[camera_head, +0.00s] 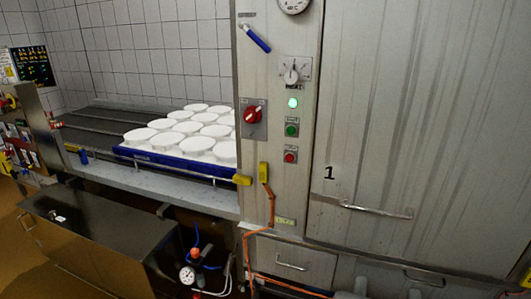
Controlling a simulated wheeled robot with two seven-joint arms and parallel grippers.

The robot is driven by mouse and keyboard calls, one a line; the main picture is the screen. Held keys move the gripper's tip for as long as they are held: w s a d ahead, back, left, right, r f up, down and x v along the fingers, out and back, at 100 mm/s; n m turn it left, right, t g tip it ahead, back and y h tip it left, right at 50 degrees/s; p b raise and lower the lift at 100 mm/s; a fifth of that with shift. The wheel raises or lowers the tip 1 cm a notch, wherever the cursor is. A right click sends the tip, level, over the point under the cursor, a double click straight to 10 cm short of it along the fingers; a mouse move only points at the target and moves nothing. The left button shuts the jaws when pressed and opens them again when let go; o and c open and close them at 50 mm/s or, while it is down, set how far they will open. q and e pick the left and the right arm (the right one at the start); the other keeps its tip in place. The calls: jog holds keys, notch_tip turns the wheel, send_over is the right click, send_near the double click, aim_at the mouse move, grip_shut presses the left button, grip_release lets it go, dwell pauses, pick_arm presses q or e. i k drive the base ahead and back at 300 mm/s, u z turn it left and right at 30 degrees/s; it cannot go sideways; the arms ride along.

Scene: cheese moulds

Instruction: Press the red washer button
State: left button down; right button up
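A small round red button (290,157) sits on the steel front panel of the tall machine, at the bottom of a vertical row of controls. A green button (292,130) is just above it, and a lit green lamp (293,102) is above that. A larger red rotary switch (253,114) is on a grey plate to the left of the row. Neither gripper can be made out in the view, and nothing covers the red button.
A large steel door (420,130) with a bar handle (370,209) fills the right. White moulds in a blue tray (170,160) stand on the conveyor at left. Yellow sensors (263,172) and an orange cable (271,210) are below the buttons. A steel cabinet (85,225) stands lower left.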

aim_at(290, 158)
jog(key=z, duration=0.45)
jog(key=i, duration=0.85)
jog(key=z, duration=0.85)
